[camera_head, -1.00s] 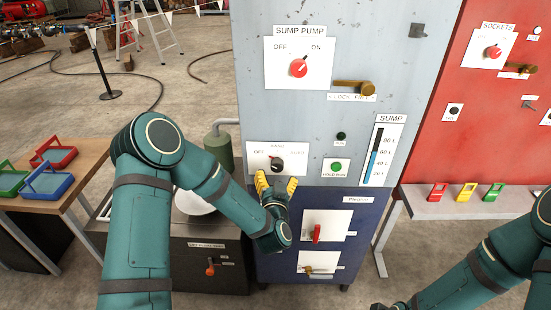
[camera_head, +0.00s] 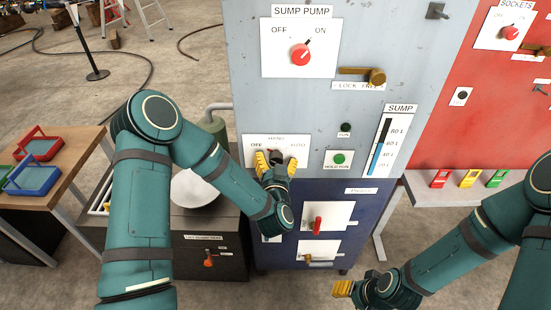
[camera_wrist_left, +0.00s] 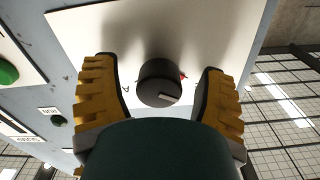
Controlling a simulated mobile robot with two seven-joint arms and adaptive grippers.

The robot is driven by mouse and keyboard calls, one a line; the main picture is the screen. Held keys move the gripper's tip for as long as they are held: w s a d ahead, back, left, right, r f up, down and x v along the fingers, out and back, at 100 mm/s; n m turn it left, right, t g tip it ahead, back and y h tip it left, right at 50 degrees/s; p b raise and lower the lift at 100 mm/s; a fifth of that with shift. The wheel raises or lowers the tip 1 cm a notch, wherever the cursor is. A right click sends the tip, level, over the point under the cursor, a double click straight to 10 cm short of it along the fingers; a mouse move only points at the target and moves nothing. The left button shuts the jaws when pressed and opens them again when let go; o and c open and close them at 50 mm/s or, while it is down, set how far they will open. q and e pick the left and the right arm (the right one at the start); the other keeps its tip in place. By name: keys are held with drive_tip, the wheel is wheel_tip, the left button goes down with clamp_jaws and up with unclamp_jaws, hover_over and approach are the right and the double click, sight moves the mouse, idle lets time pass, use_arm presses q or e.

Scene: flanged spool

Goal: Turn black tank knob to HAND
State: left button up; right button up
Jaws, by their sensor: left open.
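The black tank knob (camera_wrist_left: 160,83) sits on a white plate (camera_wrist_left: 220,25), between the two yellow fingers of my left gripper (camera_wrist_left: 160,95). The fingers are open, with a visible gap on each side of the knob. A pale mark shows on the knob's face and a small red mark beside it. In the head view my left gripper (camera_head: 277,163) is at the plate labelled OFF, HAND and AUTO (camera_head: 290,142) and mostly hides the knob. Where the knob points is unclear. My right gripper (camera_head: 345,289) is low at the front, away from the cabinet; its finger gap is unclear.
Above is the red SUMP PUMP knob (camera_head: 300,54) and a brass lever (camera_head: 362,73). Right of the gripper are a green button (camera_head: 339,159) and a level gauge (camera_head: 382,145). Below is a red handle (camera_head: 317,225) on the blue panel.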

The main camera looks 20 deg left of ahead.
use_arm(q)
drive_tip(key=c, duration=1.2)
drive_tip(key=shift+m, duration=0.4)
drive_tip(key=m+b, duration=0.1)
drive_tip(key=m, duration=0.1)
drive_tip(key=shift+r+m+b, duration=0.15)
drive_tip(key=shift+m+b, duration=0.2)
drive_tip(key=shift+m, duration=0.05)
drive_tip(key=m+b, duration=0.1)
drive_tip(key=m, duration=0.1)
drive_tip(key=shift+m, duration=0.4)
drive_tip(key=shift+a+r+m, duration=0.1)
drive_tip(key=shift+m, duration=2.5)
drive_tip(key=shift+a, duration=0.1)
